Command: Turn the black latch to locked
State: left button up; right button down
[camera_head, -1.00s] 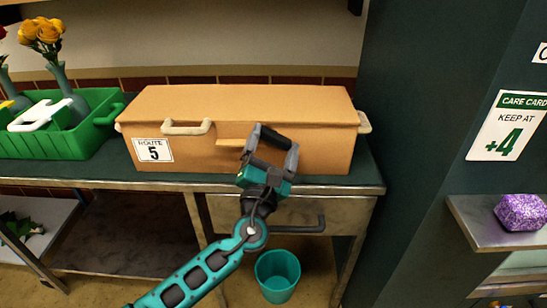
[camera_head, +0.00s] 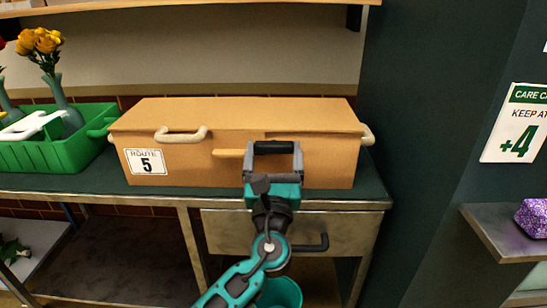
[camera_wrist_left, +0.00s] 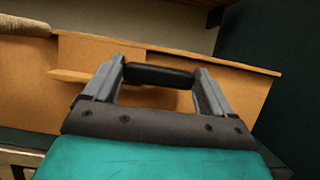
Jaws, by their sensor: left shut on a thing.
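The black latch (camera_head: 273,147) is a short dark bar on the front of the long tan box (camera_head: 230,116). It lies about level. My left gripper (camera_head: 272,151) is shut on the latch, a finger at each end of it. In the left wrist view the latch (camera_wrist_left: 160,75) spans the gap between the grey fingertips (camera_wrist_left: 160,79). A light wooden bar (camera_head: 228,153) sticks out on the box front just left of the fingers. My right gripper is out of view.
The box stands on a dark-topped metal table (camera_head: 80,185) with a drawer (camera_head: 240,230). A green crate (camera_head: 60,153) with flower vases is at the left. A teal bucket (camera_head: 283,293) is below, and a metal shelf (camera_head: 500,232) is at the right.

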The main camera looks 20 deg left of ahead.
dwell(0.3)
pick_arm(q)
jog(key=o, duration=0.9)
jog(key=shift+c, duration=0.2)
jog(key=v, duration=1.3)
